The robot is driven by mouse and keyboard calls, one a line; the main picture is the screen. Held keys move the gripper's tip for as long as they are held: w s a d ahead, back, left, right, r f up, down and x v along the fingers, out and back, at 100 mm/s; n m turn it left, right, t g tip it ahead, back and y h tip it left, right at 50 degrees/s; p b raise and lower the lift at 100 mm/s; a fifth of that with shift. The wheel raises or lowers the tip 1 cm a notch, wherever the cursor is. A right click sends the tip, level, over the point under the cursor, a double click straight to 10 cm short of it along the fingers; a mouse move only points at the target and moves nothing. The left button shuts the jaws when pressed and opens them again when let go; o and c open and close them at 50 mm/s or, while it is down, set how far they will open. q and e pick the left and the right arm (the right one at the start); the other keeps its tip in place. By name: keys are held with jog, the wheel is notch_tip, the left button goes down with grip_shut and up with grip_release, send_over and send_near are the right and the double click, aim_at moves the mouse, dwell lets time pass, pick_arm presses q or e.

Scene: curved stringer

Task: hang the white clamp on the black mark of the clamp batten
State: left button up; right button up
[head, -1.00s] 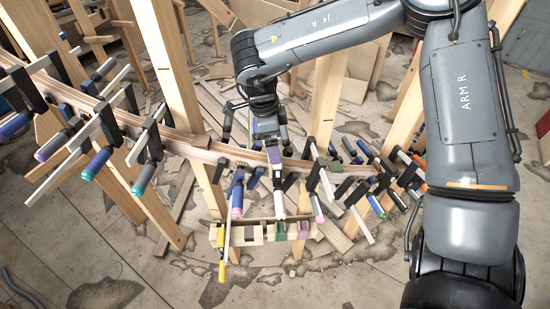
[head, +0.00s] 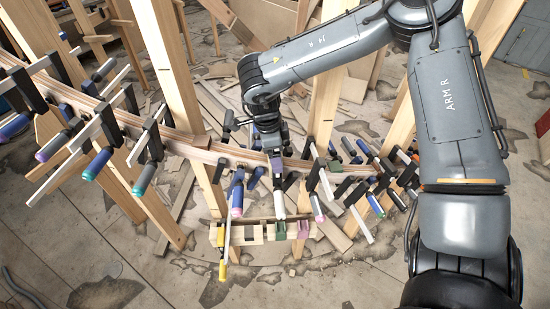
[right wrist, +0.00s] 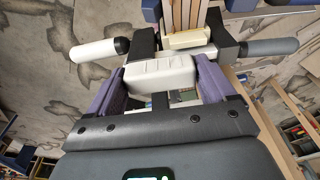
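The white clamp has a white handle (head: 280,204) that hangs below the curved stringer (head: 200,155) in the head view. In the right wrist view its white handle (right wrist: 95,50) points left, and its white block (right wrist: 160,74) sits between my purple fingers. My right gripper (head: 273,160) reaches down at the stringer from behind; in the wrist view its fingers (right wrist: 160,85) appear to press both sides of the block. The clamp's jaws are partly hidden, and I cannot tell whether they touch the stringer. My left gripper is not in view.
Several clamps crowd the stringer on both sides, with blue-handled ones (head: 237,200) close to the white clamp. A low wooden rail (head: 265,232) with small blocks and a yellow-handled clamp (head: 223,262) lies below. Wooden posts (head: 172,70) stand behind. The front floor is clear.

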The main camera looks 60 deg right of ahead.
jog(key=c, duration=0.7)
jog(key=shift+r, duration=0.25)
notch_tip(320, 180, up, 28)
jog(key=p, duration=0.6)
jog(key=shift+f+p, duration=0.15)
jog(key=shift+p, duration=0.2)
